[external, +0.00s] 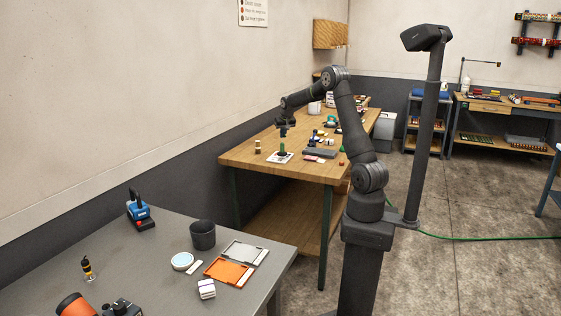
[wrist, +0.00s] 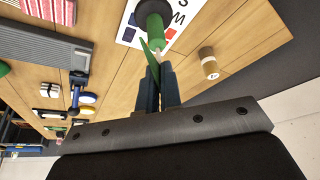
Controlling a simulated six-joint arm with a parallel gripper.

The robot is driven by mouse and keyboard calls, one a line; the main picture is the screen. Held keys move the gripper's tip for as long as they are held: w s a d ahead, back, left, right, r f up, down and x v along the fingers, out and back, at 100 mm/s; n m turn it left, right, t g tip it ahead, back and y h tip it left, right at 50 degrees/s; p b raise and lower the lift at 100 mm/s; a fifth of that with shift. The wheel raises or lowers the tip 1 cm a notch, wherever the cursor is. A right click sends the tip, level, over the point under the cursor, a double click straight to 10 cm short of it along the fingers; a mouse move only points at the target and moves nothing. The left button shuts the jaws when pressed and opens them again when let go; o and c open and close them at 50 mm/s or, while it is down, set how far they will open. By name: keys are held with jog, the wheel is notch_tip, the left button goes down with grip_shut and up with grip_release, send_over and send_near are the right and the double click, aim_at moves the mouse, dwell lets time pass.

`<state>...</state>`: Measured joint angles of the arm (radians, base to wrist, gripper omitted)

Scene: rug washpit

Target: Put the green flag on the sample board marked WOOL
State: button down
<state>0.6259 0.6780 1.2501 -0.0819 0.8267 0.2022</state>
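My gripper (wrist: 160,75) has its fingers close together on a thin, pointed green piece (wrist: 149,58), which looks like the green flag. In the external view my gripper (external: 284,124) hangs over the near part of the wooden workbench. Just beyond the fingertips in the wrist view, a green cylinder (wrist: 155,24) with a dark end stands over a white card (wrist: 130,36) with large letters and coloured marks. The card also shows in the external view (external: 272,157). I cannot read the word WOOL on anything; the fingers and cylinder partly hide the card.
A small tan cylinder (wrist: 209,64) stands right of the fingers. A grey ribbed tray (wrist: 50,52) and several small items lie left on the wooden bench (external: 240,157). A grey table (external: 170,262) in front holds a dark cup (external: 203,235) and an orange tray (external: 229,272).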

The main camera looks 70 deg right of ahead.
jog(key=shift+f, duration=1.1)
jog(key=shift+f, duration=0.15)
jog(key=c, duration=1.6)
grip_release()
jog(key=v, duration=1.2)
jog(key=shift+d, duration=0.1)
